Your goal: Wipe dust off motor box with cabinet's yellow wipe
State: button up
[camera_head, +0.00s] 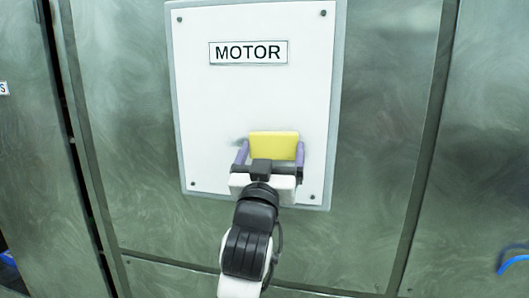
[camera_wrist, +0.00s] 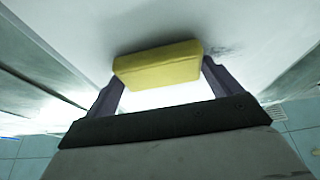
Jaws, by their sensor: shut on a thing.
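The motor box is a white panel (camera_head: 250,100) with a dark "MOTOR" label (camera_head: 248,52) and a screw at each corner. My gripper (camera_head: 271,153) is in front of its lower part, its purple fingers shut on the yellow wipe (camera_head: 274,145). In the wrist view the wipe (camera_wrist: 158,66) is a thick yellow block between the fingertips, close against the white face (camera_wrist: 130,22); I cannot tell for sure if it touches. A grey dust smudge (camera_head: 240,142) shows just left of the wipe. The wrist view shows a dark smudge (camera_wrist: 224,50) beside the wipe. The face behind the wipe is hidden.
The box sits on a greenish brushed-metal cabinet front (camera_head: 390,110) with dark vertical seams on both sides. A blue curved thing (camera_head: 514,262) shows at the lower right edge. The upper part of the white face is clear.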

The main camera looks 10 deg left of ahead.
aim_at(289, 150)
jog(key=shift+d, duration=1.65)
jog(key=shift+w+a+b, duration=0.2)
jog(key=shift+a+b, duration=0.2)
jog(key=shift+a, duration=6.8)
jog(key=s, duration=0.6)
jog(key=shift+s, duration=0.15)
jog(key=shift+s+a, duration=0.1)
jog(key=shift+s, duration=1.3)
